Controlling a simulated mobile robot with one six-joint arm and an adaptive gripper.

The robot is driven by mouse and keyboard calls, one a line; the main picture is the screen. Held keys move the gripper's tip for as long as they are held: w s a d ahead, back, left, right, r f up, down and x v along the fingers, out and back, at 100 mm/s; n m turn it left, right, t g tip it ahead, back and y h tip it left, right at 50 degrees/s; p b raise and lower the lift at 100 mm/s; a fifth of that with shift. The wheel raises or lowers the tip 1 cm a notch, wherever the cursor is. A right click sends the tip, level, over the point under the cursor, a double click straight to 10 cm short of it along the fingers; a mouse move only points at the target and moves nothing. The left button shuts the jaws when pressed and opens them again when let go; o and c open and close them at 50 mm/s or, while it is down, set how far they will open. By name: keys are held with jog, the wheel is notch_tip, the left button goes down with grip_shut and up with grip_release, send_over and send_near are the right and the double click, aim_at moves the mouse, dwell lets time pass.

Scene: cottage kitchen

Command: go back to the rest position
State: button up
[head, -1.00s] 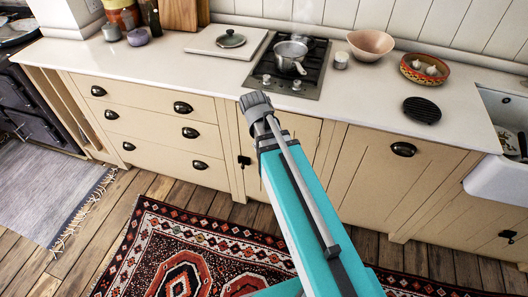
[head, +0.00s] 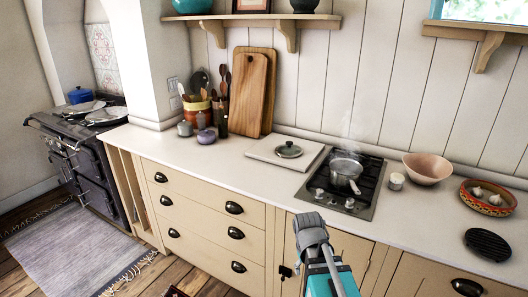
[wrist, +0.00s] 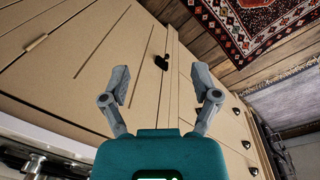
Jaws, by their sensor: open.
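My gripper (wrist: 163,88) is open and empty in the wrist view, its two grey fingers spread apart with cabinet fronts and floor beyond them. In the head view my gripper and the teal arm show at the bottom centre, in front of the cream cabinets (head: 205,212) and below the counter edge. A steaming metal pot (head: 346,172) stands on the black hob (head: 362,201) behind it. The fingertips are not clear in the head view.
The white counter (head: 240,166) holds a lid (head: 288,150) on a pale board, a pink bowl (head: 428,168), a patterned bowl (head: 487,199) and a black round trivet (head: 488,244). A dark stove (head: 85,160) stands left. A red rug (wrist: 255,30) lies on the wooden floor.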

jog(key=s+r, duration=0.1)
jog(key=s+a+r+m+p, duration=0.1)
jog(key=s+r+m+y+p, duration=0.1)
jog(key=shift+a+r, duration=0.2)
jog(key=shift+a, duration=0.05)
dwell(0.4)
jog(key=c, duration=0.3)
jog(key=shift+d, duration=0.1)
